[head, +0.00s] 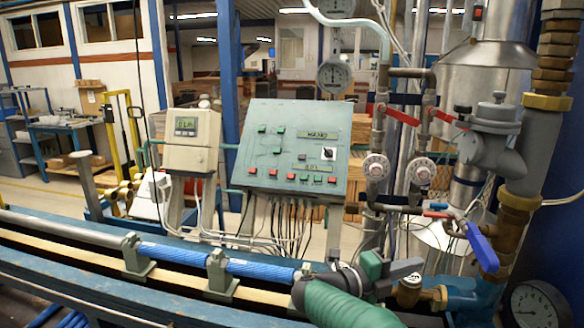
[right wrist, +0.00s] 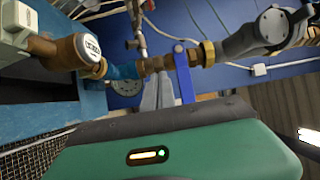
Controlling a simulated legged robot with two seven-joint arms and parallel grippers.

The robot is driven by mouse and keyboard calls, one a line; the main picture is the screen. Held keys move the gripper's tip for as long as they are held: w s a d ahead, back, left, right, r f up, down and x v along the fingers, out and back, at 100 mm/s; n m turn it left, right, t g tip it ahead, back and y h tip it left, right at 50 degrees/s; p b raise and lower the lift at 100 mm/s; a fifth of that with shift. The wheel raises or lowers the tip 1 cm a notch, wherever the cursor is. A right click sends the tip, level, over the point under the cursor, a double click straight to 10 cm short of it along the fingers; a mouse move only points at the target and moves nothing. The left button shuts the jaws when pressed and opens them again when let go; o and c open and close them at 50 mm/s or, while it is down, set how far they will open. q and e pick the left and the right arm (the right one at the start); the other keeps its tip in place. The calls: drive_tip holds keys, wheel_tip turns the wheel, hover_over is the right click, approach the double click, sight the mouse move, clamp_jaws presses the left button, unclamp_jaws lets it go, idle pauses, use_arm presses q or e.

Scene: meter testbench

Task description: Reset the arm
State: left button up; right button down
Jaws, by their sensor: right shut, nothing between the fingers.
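My right arm, with its green cover, comes in at the bottom of the head view. Its grey right gripper (head: 412,266) is shut and empty, pointing right toward the pipework. In the right wrist view the closed fingers (right wrist: 158,88) show beyond the green housing. A blue valve lever (head: 482,247) hangs from the pipe to the right of the fingertips, apart from them in the head view. In the right wrist view the blue lever (right wrist: 184,72) appears just beside the fingers; I cannot tell the depth gap. My left gripper is not in view.
A green control panel (head: 293,147) and a beige meter box (head: 191,140) stand behind the bench rail. Red levers (head: 400,115) and round flow dials sit on the pipes. A brass fitting (head: 409,291) and a gauge (head: 539,305) lie close to my right gripper.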

drive_tip(key=w+a+r+n+t+y+p, duration=0.1)
drive_tip(key=w+a+n+t+y, duration=0.2)
drive_tip(key=w+n+t+y, duration=0.7)
drive_tip(key=s+a+f+n+g+y+p, duration=0.2)
drive_tip(key=s+a+f+n+y, duration=0.55)
drive_tip(key=n, duration=0.65)
drive_tip(key=s+d+f+n+g, duration=0.1)
drive_tip(key=s+f, duration=0.4)
drive_tip(key=s, duration=0.5)
drive_tip(key=s+d+f+n+g, duration=0.2)
drive_tip(key=s+f+n+g, duration=0.2)
drive_tip(key=s, duration=0.6)
drive_tip(key=s+d+f+n+g, duration=0.1)
drive_tip(key=s+f+n+g, duration=0.2)
drive_tip(key=s+f+g, duration=0.3)
drive_tip(key=s+f, duration=0.1)
drive_tip(key=s, duration=0.3)
drive_tip(key=shift+d+f+p, duration=0.2)
drive_tip(key=shift+p, duration=0.2)
